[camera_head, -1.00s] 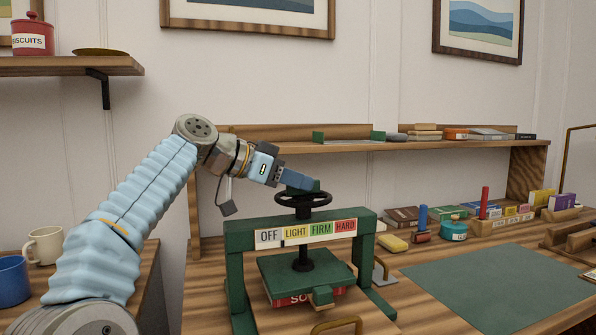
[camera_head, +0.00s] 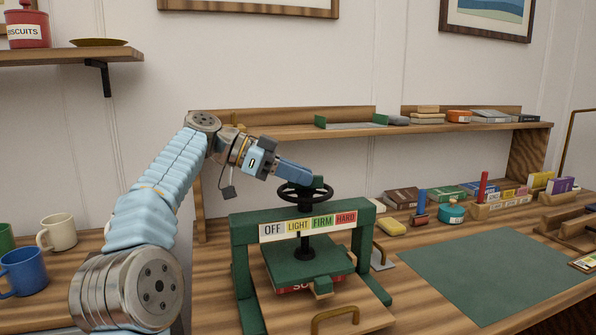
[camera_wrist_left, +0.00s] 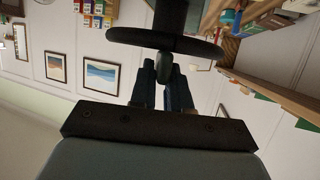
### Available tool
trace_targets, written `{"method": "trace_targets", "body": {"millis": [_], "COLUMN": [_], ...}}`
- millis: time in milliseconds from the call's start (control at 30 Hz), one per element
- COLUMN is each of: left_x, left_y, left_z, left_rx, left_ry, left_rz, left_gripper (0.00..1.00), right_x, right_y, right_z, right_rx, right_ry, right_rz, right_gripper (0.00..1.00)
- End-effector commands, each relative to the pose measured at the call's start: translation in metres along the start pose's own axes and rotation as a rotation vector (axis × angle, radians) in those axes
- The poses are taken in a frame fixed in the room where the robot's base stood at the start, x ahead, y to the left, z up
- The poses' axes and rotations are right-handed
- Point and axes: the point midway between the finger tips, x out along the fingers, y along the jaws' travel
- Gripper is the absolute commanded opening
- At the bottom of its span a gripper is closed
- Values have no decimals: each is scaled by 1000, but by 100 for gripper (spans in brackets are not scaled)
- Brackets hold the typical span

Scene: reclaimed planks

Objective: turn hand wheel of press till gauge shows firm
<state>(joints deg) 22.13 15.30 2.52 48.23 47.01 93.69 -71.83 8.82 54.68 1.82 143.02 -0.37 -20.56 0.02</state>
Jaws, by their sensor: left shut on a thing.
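The green press (camera_head: 241,246) stands on the workbench. Its black hand wheel (camera_head: 326,195) sits on top of a black screw. The gauge strip (camera_head: 309,226) on its crossbar reads OFF, LIGHT, FIRM, HARD; I cannot make out a pointer on it. The green platen (camera_head: 281,253) rests low, over a red item (camera_head: 291,289) that is mostly hidden. My left gripper (camera_head: 309,179) reaches the top of the wheel from the left.
A board with a brass handle (camera_head: 335,316) extends in front of the press. A green mat (camera_head: 490,283) lies to the right, with stamps and boxes behind it. A shelf (camera_head: 450,128) runs behind the press. Mugs (camera_head: 58,231) stand at the left.

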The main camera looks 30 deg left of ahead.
Motion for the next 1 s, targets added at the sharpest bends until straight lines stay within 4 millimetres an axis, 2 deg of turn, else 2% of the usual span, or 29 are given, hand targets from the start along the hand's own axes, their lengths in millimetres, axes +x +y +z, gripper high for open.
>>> {"method": "trace_targets", "body": {"millis": [233, 267, 367, 700, 767, 1000], "left_x": [1, 1, 1, -3, -10, -53], "left_y": [0, 0, 0, 0, -1, -2], "left_z": [2, 2, 2, 1, 0, 2], "left_rx": [-3, -4, -3, -2, -2, -1], "left_ry": [-4, -4, -3, -2, -1, -2], "left_rz": [2, 2, 2, 0, -2, -3], "left_gripper": [0, 21, 36, 37, 37, 37], "right_x": [0, 0, 0, 0, -1, -2], "right_y": [0, 0, 0, 0, 0, -1], "right_z": [0, 0, 0, 0, 0, 0], "right_rx": [0, 0, 0, 0, 0, 0], "right_ry": [0, 0, 0, 0, 0, -1], "right_rz": [0, 0, 0, 0, 0, 0], "right_gripper": [0, 0, 0, 0, 0, 0]}}
